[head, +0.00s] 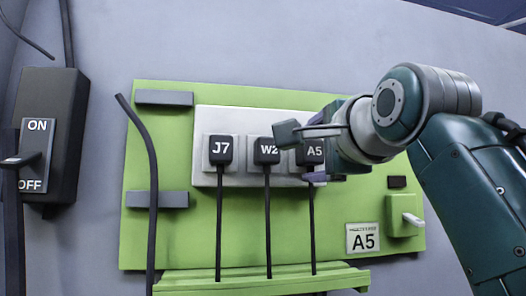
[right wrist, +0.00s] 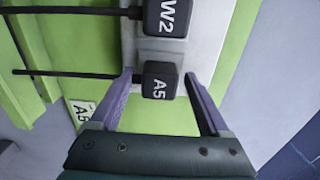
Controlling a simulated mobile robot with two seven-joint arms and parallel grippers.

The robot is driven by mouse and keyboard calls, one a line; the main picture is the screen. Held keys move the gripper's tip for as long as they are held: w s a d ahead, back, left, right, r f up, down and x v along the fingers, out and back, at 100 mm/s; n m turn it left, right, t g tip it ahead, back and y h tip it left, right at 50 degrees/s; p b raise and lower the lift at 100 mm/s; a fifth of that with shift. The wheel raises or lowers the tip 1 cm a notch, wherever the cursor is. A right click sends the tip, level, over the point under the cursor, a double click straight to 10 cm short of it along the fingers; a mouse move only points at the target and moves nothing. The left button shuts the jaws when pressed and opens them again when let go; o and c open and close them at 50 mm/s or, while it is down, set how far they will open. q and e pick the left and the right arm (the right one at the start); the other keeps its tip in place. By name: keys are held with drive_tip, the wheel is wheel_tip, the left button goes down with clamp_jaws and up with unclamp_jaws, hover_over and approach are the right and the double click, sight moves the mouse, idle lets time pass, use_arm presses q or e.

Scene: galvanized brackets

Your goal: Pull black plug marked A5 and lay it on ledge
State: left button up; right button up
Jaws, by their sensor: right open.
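The black plug marked A5 (head: 314,153) sits in the right socket of the white panel (head: 230,117), its cord hanging down. It also shows in the right wrist view (right wrist: 160,81). My right gripper (head: 306,154) is open, with one finger on either side of this plug; the wrist view shows its fingertips (right wrist: 157,77) flanking the plug with small gaps. In the head view the gripper partly covers the plug. The green ledge (head: 250,285) runs below the panel, bare along its visible top. My left gripper is out of view.
Plugs J7 (head: 221,151) and W2 (head: 266,151) are seated left of A5, W2 close by. An A5 label (head: 363,238) and a small lever (head: 412,218) are at lower right. A black ON/OFF switch box (head: 55,125) is at left. A loose cable (head: 152,190) hangs beside the plugs.

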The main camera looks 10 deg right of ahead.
sight(314, 151)
idle(0.7)
drive_tip(key=shift+c, duration=0.3)
clamp_jaws()
idle(0.4)
drive_tip(key=shift+s+p, duration=0.45)
drive_tip(key=shift+s, duration=1.45)
drive_tip(key=shift+s+d, duration=0.1)
drive_tip(key=shift+s, duration=1)
